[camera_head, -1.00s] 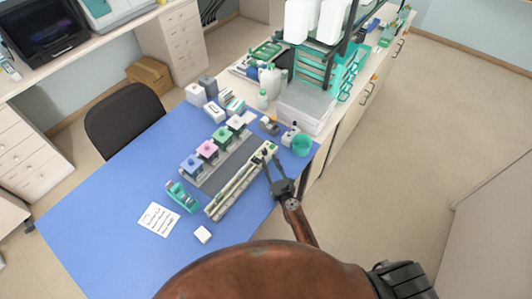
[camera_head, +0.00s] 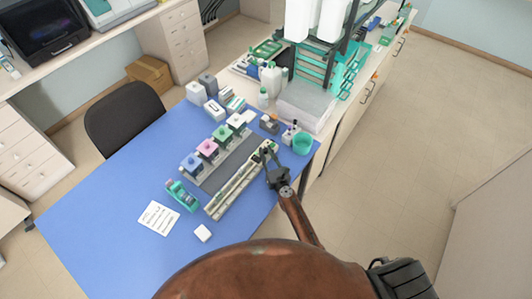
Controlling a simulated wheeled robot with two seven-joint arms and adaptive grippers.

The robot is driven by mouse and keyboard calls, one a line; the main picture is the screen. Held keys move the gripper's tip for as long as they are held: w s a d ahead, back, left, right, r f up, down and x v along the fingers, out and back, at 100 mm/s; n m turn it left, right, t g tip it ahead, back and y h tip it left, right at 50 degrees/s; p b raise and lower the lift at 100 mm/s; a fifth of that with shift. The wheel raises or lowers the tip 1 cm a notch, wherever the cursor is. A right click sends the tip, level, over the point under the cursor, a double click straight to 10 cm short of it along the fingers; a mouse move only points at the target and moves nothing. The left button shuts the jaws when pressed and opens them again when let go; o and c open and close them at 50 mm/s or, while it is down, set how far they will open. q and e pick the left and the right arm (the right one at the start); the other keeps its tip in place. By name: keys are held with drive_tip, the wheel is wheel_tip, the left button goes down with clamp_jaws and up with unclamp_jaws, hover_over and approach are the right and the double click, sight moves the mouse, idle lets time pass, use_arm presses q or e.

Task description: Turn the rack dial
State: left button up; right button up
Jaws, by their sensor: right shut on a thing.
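The long pale rack (camera_head: 232,190) lies slanting on the blue mat, beside a dark grey strip. Its far right end has a small block with green on it, where the rack dial sits. The dial itself is tiny and mostly hidden by my fingers. My right gripper (camera_head: 267,156) reaches in from the lower right, with its dark fingers at that end of the rack, shut on the dial. My left gripper is not in view.
Staining jars with blue (camera_head: 192,162), pink (camera_head: 207,148) and green lids stand in a row left of the rack. A teal cup (camera_head: 302,143) stands close to the right of my gripper. The mat's left is clear.

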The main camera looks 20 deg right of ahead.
clamp_jaws()
drive_tip(key=shift+y, duration=0.3)
drive_tip(key=n+y+b, duration=0.1)
drive_tip(key=y+b, duration=0.1)
drive_tip(key=shift+d+f+n+g+y, duration=0.2)
drive_tip(key=shift+n+g+y, duration=0.1)
drive_tip(key=shift+n, duration=0.1)
drive_tip(key=n+g+y+b, duration=0.1)
drive_tip(key=n+y+b, duration=0.1)
drive_tip(key=y+b, duration=0.1)
drive_tip(key=n+g+y+b, duration=0.2)
drive_tip(key=b, duration=0.1)
drive_tip(key=n+g+y+b, duration=0.1)
drive_tip(key=n+y+b, duration=0.1)
drive_tip(key=y+b, duration=0.1)
drive_tip(key=shift+w+d+f+g+y+b, duration=0.15)
drive_tip(key=shift+w+d+g+y+b, duration=0.15)
drive_tip(key=shift+d+g, duration=0.1)
drive_tip(key=shift+r+n+g+y+b, duration=0.25)
drive_tip(key=shift+n+g+y+b, duration=0.65)
drive_tip(key=shift+n+g+b, duration=0.3)
drive_tip(key=o, duration=0.6)
unclamp_jaws()
